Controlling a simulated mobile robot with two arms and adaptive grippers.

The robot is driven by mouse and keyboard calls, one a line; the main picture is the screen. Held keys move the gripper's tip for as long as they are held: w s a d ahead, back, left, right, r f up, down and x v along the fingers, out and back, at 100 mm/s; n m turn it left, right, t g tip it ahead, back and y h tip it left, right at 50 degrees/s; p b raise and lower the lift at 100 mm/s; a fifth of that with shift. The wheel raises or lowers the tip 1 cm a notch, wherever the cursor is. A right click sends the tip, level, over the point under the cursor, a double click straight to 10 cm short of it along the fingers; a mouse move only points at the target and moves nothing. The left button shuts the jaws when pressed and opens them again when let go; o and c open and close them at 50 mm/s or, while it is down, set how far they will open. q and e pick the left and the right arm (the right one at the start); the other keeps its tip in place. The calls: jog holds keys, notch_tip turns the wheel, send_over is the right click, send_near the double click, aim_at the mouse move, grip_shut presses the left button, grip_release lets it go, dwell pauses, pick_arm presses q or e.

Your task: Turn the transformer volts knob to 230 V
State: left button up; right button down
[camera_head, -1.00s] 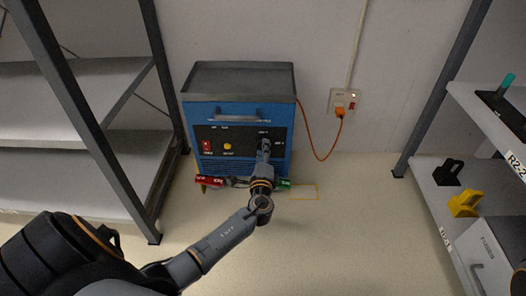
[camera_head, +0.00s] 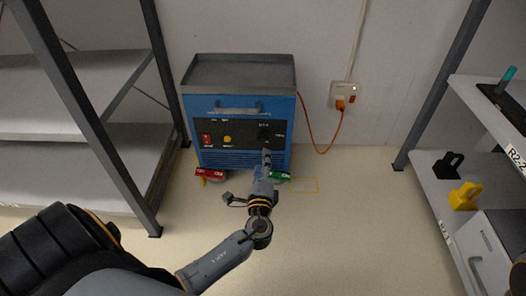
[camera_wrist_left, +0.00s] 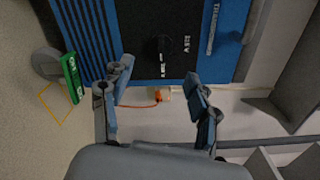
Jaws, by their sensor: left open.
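The transformer is a blue box (camera_head: 189,129) with a black front panel, standing on the floor against the wall. Its black volts knob (camera_head: 263,131) is at the panel's right side. In the left wrist view the knob (camera_wrist_left: 163,44) shows with white lettering around it; its exact setting is too small to tell. My left gripper (camera_head: 266,155) is in front of the transformer, below the knob. In the left wrist view the left gripper (camera_wrist_left: 158,72) is open, its fingers spread and empty, apart from the knob. My right gripper is out of view.
A red tag (camera_head: 210,173) and a green tag (camera_head: 280,177) are at the transformer's base. An orange cable (camera_head: 311,137) runs to a wall socket (camera_head: 343,95). Shelves stand left (camera_head: 75,92) and right (camera_head: 440,195). Floor in front is clear.

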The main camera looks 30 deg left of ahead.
pick_arm(q)
jog(key=shift+v, duration=1.8)
